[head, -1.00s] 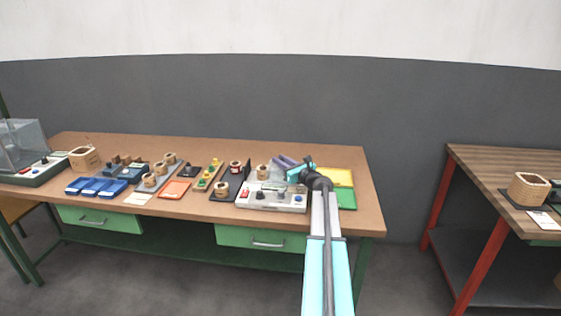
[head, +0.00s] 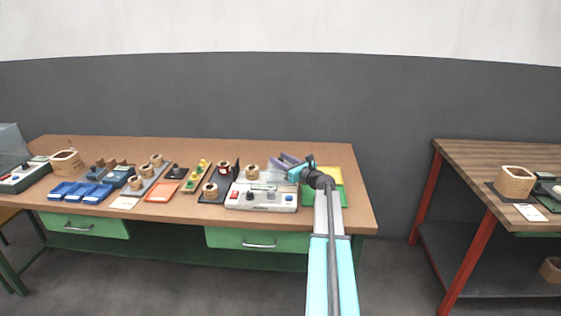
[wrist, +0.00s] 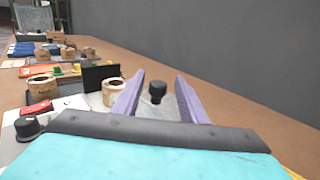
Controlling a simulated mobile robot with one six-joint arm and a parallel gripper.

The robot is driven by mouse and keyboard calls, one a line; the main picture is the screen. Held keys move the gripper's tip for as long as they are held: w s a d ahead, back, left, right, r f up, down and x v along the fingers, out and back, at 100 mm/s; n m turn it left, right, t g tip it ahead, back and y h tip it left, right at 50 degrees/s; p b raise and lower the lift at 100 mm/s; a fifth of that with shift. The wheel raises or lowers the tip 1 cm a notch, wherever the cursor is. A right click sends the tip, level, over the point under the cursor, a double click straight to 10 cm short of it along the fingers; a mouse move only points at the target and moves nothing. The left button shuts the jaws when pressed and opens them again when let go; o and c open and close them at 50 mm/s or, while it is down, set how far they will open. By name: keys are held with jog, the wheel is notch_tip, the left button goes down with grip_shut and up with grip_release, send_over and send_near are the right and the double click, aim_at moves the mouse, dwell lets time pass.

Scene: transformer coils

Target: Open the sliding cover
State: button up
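The white device (head: 240,203) with red and blue buttons and black knobs stands at the right part of the bench. In the wrist view, a black knob on a short post (wrist: 157,92) rises from a grey plate behind it. My gripper (wrist: 160,79) is open, with its two purple fingers on either side of this knob and gaps showing to both. In the head view my gripper (head: 292,162) is at the device's back right. No sliding cover can be told apart clearly; the knob may belong to it.
A wound coil (wrist: 113,91) and a black upright panel (wrist: 101,78) stand left of my fingers. Several coils and trays fill the bench's left. The bench's back strip is clear.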

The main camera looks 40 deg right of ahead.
jog(key=shift+a, duration=0.15)
jog(key=shift+f, duration=0.1)
jog(key=shift+s, duration=0.8)
jog(key=s+b, duration=0.1)
jog(key=s, duration=1.1)
jog(key=shift+s, duration=0.15)
jog(key=shift+r, duration=0.2)
